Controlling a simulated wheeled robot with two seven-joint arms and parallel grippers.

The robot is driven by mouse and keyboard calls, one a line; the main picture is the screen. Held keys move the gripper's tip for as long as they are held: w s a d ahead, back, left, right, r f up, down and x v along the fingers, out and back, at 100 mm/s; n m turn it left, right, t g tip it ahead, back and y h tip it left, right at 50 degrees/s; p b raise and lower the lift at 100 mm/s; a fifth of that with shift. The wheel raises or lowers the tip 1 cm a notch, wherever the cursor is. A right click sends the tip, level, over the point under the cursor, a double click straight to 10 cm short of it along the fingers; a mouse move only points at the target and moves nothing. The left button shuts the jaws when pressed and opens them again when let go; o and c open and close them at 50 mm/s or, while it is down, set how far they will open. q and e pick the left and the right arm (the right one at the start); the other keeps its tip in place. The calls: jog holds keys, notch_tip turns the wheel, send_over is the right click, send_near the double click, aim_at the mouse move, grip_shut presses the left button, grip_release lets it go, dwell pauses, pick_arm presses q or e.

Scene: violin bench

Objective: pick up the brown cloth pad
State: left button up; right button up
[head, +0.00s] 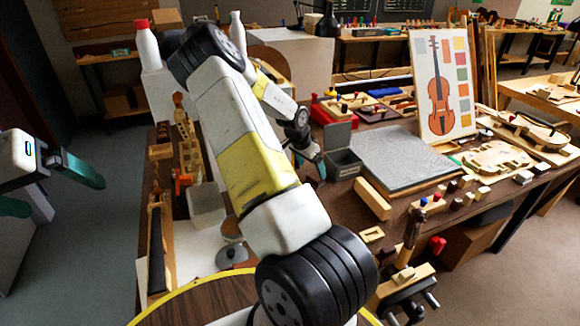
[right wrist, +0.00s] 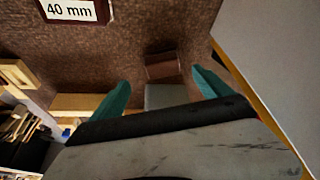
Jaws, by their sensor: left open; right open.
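In the right wrist view a small brown piece (right wrist: 162,66), which looks like the brown cloth pad, lies on the dark brown surface. It sits just beyond and between the fingertips of my open right gripper (right wrist: 161,84). Nothing is held. A grey-green piece (right wrist: 165,97) shows just below it, partly hidden by the gripper body. In the head view my right gripper (head: 313,158) is low over the bench beside a grey bin; my arm hides much there, and I cannot make out the pad. My left gripper (head: 62,192) is open and empty, off the bench at the left.
The grey open bin (head: 346,164) and a large grey slab (head: 405,155) are right of my right gripper. A wooden block (head: 373,199) lies in front. A violin picture board (head: 440,85) stands behind. A "40 mm" label (right wrist: 75,10) shows in the right wrist view.

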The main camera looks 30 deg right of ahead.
aim_at(315, 176)
jog(key=x, duration=0.8)
jog(key=shift+w+d+r, duration=0.15)
jog(key=shift+w+d, duration=0.05)
jog(key=shift+w, duration=0.1)
jog(key=shift+c, duration=0.4)
jog(key=c, duration=1.4)
jog(key=shift+o, duration=0.2)
notch_tip(315, 176, up, 10)
jog(key=shift+r, duration=0.1)
jog(key=o, duration=0.8)
jog(key=c, duration=0.7)
